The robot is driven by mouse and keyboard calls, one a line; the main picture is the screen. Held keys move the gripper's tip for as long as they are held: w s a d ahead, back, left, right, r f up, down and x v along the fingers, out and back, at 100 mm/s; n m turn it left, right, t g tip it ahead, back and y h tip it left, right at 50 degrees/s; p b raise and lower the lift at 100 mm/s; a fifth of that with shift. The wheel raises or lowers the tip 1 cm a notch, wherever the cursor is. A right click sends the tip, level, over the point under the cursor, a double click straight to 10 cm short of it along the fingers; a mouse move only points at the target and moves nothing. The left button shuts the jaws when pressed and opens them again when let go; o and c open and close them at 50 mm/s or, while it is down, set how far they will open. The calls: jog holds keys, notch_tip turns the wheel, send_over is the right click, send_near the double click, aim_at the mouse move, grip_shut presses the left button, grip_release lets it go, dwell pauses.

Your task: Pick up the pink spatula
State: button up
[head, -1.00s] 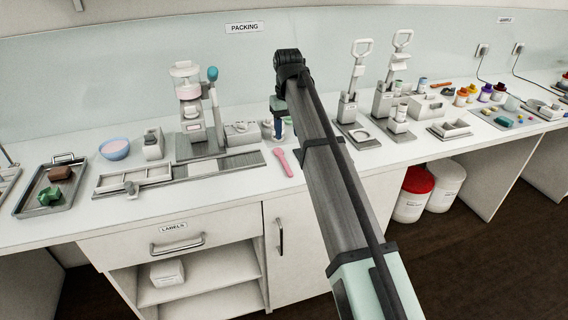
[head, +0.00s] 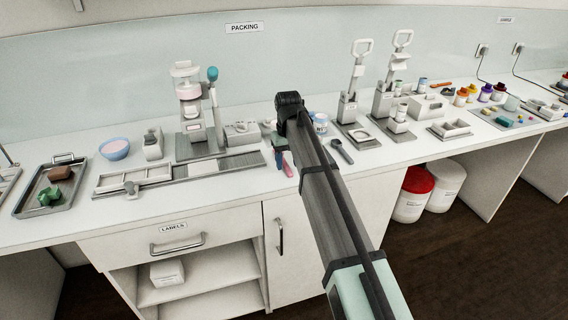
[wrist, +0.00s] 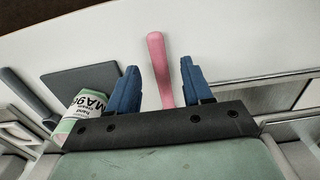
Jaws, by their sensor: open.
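The pink spatula (head: 288,171) lies on the white counter near its front edge, partly hidden behind my arm and gripper in the head view. In the wrist view its pink handle (wrist: 156,55) runs between my two blue fingers, its lower part hidden by the gripper body. My gripper (wrist: 159,68) is open, with one finger on each side of the handle and a gap showing on both sides. In the head view my gripper (head: 281,158) is over the counter beside the spatula; its height above the counter is hard to tell.
A labelled jar (wrist: 92,108) stands close to the left finger in the wrist view, beside a dark grey pad (wrist: 80,82). A dark scoop (head: 342,151) lies right of my arm. A grey rail fixture (head: 215,168) lies left of the spatula.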

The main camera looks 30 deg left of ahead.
jog(key=shift+f, duration=0.7)
grip_shut()
